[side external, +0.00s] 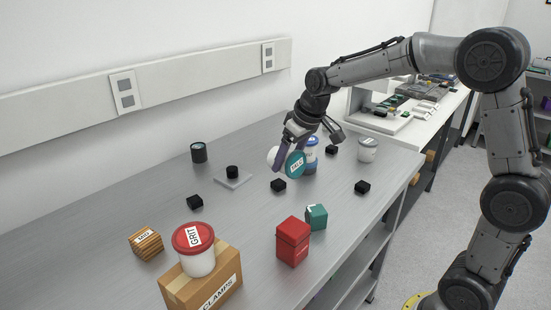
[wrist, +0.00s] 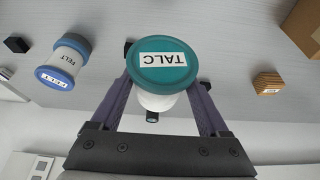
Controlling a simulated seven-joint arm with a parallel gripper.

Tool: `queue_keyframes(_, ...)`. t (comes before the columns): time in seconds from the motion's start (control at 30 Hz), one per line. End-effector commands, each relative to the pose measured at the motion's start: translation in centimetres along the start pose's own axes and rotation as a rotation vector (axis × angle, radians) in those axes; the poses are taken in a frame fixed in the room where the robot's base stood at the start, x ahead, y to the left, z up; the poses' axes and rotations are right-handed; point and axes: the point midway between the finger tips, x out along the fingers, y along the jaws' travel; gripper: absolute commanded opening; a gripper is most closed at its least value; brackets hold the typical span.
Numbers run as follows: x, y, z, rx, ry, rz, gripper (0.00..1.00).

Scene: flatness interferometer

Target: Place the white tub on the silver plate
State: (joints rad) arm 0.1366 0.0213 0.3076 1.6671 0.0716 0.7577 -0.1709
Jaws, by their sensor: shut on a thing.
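My gripper (side external: 288,152) is shut on a white tub (side external: 273,157) with a teal lid marked TALC (side external: 296,165). The tub is tipped on its side in the air above the bench, lid toward the side camera. In the wrist view the tub (wrist: 157,101) sits between the purple fingers, its lid facing that camera. A small silver-grey plate (side external: 246,179) lies on the bench, left of and below the held tub in the side view. A short black cylinder (side external: 232,171) stands on it. I cannot make out the plate in the wrist view.
A blue-lidded FELT tub (side external: 311,160) stands close behind the held tub. A grey-lidded white tub (side external: 368,150) is farther right. A red-lidded GRIT tub (side external: 199,262) stands on the CLAMPS box (side external: 222,283). Red (side external: 292,245) and teal (side external: 316,217) containers and several black blocks are scattered around.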

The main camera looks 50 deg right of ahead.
Motion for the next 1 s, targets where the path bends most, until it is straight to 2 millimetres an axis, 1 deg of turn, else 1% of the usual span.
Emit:
queue_keyframes(0.03, -0.5, 0.0, 0.3, 0.000, 0.003, 0.001, 0.05)
queue_keyframes(0.23, -1.0, -0.1, 0.8, 0.015, -0.052, 0.005, 0.05)
queue_keyframes(0.37, -1.0, -0.6, 0.4, 0.108, -0.153, 0.035, 0.05)
queue_keyframes(0.47, -0.9, -1.6, -0.1, 0.239, -0.228, 0.068, 0.05)
queue_keyframes(0.67, -0.8, -3.9, -1.3, 0.581, -0.353, 0.120, 0.05)
queue_keyframes(0.8, -1.0, -5.0, -2.3, 0.866, -0.423, 0.137, 0.05)
queue_keyframes(1.0, -1.4, -6.1, -3.8, 1.307, -0.490, 0.123, 0.05)
